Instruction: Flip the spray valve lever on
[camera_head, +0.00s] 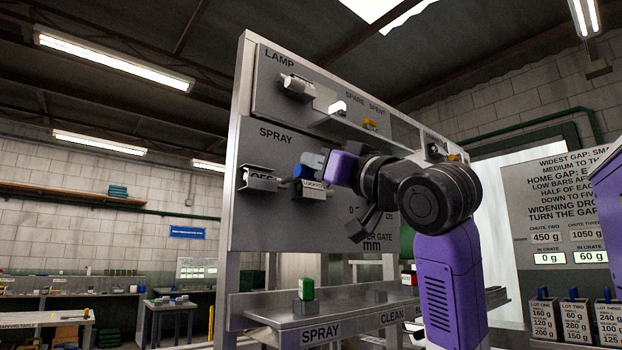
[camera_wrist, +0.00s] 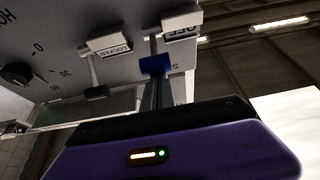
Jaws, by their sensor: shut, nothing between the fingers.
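The spray station is on a grey upright panel (camera_head: 285,215), under the word SPRAY. The lever's blue handle (camera_head: 303,171) is right of the OFF plate (camera_head: 259,180) and by the LOCKED plate (camera_head: 313,186). In the wrist view the blue handle (camera_wrist: 156,65) lies just beyond my fingertips, with the OFF plate (camera_wrist: 181,32) and LOCKED plate (camera_wrist: 110,48) above it. My gripper (camera_head: 312,161) is shut and empty, close against the handle; I cannot tell whether they touch. My fingers (camera_wrist: 152,88) hide part of the lever.
Above is a LAMP section with a whitish fixture (camera_head: 297,86). A dial (camera_wrist: 16,75) sits on the panel at the left in the wrist view. Below, a metal shelf (camera_head: 270,312) bears a green block (camera_head: 306,287). A second lever (camera_wrist: 97,92) stands under the LOCKED plate.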

